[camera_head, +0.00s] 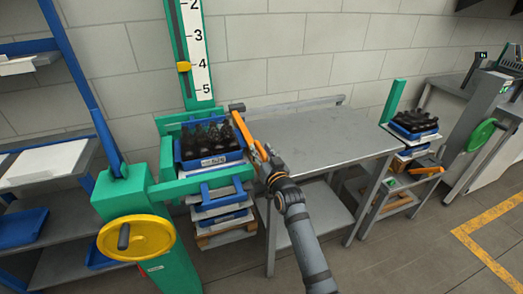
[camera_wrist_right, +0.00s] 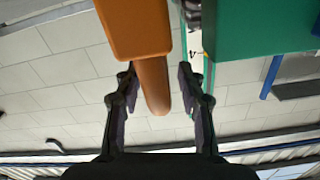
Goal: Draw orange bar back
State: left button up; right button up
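The orange bar (camera_head: 243,131) stands out slanted at the right end of the green frame, beside the blue crate of dark bottles. My right gripper (camera_head: 265,157) is at the bar's near, lower end. In the right wrist view the bar (camera_wrist_right: 154,85) reaches down between the two fingers of my right gripper (camera_wrist_right: 157,70). The fingers are spread, with gaps on both sides of the bar, the wider on the right. My left gripper is not in view.
The blue crate (camera_head: 184,166) of bottles sits on the green frame (camera_head: 172,190). A grey metal table (camera_head: 320,140) with a bare top stands to the right. A yellow handwheel (camera_head: 150,238) is at the front left. A second bottle crate (camera_head: 432,133) stands farther right.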

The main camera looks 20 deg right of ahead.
grip_shut()
dwell(0.5)
